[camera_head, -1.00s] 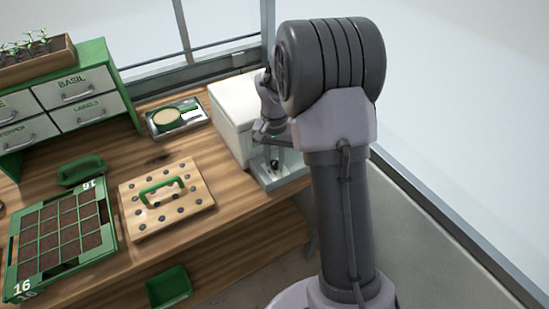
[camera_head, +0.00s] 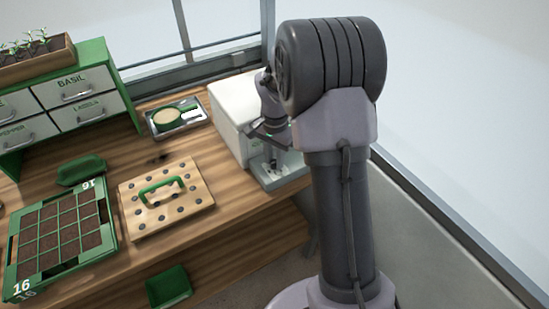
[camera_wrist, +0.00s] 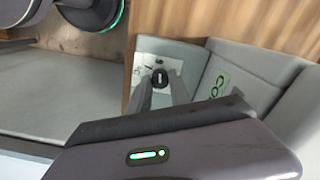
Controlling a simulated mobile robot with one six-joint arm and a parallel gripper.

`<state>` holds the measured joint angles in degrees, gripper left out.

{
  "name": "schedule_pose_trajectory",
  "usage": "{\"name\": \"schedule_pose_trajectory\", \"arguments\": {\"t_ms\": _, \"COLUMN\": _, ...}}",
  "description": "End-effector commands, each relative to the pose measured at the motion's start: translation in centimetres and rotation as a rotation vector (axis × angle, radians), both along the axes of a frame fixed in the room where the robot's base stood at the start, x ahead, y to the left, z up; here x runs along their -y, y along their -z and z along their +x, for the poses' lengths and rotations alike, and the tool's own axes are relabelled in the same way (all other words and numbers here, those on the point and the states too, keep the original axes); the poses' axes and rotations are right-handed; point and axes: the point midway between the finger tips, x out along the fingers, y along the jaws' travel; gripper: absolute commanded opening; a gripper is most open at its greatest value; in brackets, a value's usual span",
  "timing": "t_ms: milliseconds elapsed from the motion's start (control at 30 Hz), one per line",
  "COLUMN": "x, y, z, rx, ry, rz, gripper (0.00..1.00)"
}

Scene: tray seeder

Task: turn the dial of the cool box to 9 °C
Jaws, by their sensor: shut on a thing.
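The cool box (camera_head: 236,101) is a white box at the right end of the bench. In the wrist view its side (camera_wrist: 245,80) shows a green label. A low grey ledge on it carries a white scale plate (camera_wrist: 146,70) with a small black dial (camera_wrist: 160,78). My gripper (camera_wrist: 160,86) reaches to the dial, with a finger on either side, shut on it. The scale marks are too small and partly hidden to read. In the head view my gripper (camera_head: 273,163) is at the ledge, partly covered by my arm.
On the wooden bench stand a wooden dibber board (camera_head: 200,190) with a green handle, a green seed tray (camera_head: 112,235) with soil cells, a metal tray (camera_head: 152,127) and a drawer cabinet (camera_head: 104,50). A green bin (camera_head: 168,287) is below the front edge.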

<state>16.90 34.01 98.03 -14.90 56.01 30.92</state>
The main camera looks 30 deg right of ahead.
Motion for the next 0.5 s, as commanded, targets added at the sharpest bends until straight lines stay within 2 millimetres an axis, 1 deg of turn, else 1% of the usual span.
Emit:
{"name": "schedule_pose_trajectory", "arguments": {"t_ms": 200, "x": 0.02, "y": -0.07, "z": 0.05, "rx": 0.001, "ry": 0.000, "rz": 0.000, "gripper": 0.00}}
{"name": "schedule_pose_trajectory", "arguments": {"t_ms": 233, "x": 0.02, "y": -0.07, "z": 0.05, "rx": 0.001, "ry": 0.000, "rz": 0.000, "gripper": 0.28}}
{"name": "schedule_pose_trajectory", "arguments": {"t_ms": 300, "x": 0.02, "y": -0.07, "z": 0.05, "rx": 0.001, "ry": 0.000, "rz": 0.000, "gripper": 0.42}}
{"name": "schedule_pose_trajectory", "arguments": {"t_ms": 333, "x": 0.01, "y": -0.06, "z": 0.04, "rx": 0.001, "ry": 0.000, "rz": 0.000, "gripper": 0.46}}
{"name": "schedule_pose_trajectory", "arguments": {"t_ms": 500, "x": 0.01, "y": -0.03, "z": 0.03, "rx": 0.001, "ry": -0.001, "rz": 0.000, "gripper": 0.46}}
